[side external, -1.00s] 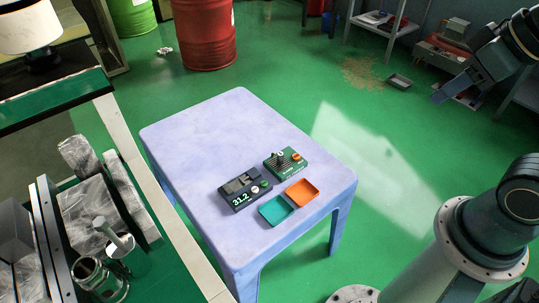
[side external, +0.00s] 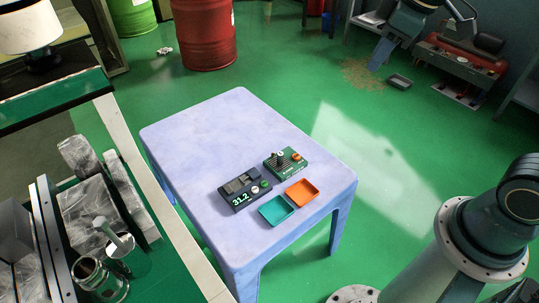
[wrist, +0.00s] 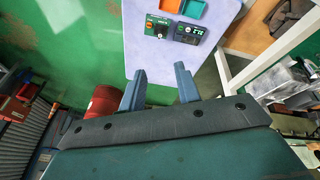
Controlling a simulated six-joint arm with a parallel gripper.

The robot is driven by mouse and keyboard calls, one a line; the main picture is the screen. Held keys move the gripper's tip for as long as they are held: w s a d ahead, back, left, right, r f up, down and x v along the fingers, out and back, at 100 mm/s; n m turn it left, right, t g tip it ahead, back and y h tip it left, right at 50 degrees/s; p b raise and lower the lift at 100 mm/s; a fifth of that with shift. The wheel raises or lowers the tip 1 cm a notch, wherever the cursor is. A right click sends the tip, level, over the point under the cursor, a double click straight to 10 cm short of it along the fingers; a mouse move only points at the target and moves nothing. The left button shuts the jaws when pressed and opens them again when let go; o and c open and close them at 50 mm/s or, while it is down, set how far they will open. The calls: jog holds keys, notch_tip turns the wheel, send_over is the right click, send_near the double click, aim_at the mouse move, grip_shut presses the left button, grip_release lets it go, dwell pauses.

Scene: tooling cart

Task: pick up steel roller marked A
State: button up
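A small light-coloured round piece (side external: 281,155), possibly the steel roller, stands at the green device (side external: 287,163) on the pale blue table (side external: 210,130). Its mark is too small to read. In the wrist view the green device (wrist: 157,27) shows at the top, with a small round piece (wrist: 160,31) on it. My gripper (wrist: 159,88) is open and empty, its two blue fingers apart. In the side view my gripper (side external: 380,53) hangs at the upper right, well away from the table.
A dark display unit (side external: 245,189) reading 31.2, a teal tray (side external: 276,210) and an orange tray (side external: 302,193) sit beside the device. The table's far left part is clear. A red drum (side external: 204,35) stands behind. A workbench with wrapped blocks (side external: 88,205) is at the left.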

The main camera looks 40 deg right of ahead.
jog(key=w+f+n+g, duration=0.1)
jog(key=w+f+n, duration=0.25)
jog(key=w, duration=0.55)
jog(key=n+g, duration=0.3)
jog(key=n, duration=0.5)
send_over(280, 154)
notch_tip(280, 154, down, 29)
jog(key=shift+d+f, duration=0.1)
jog(key=shift+f, duration=0.4)
jog(key=shift+f, duration=4.25)
jog(key=shift+f, duration=0.1)
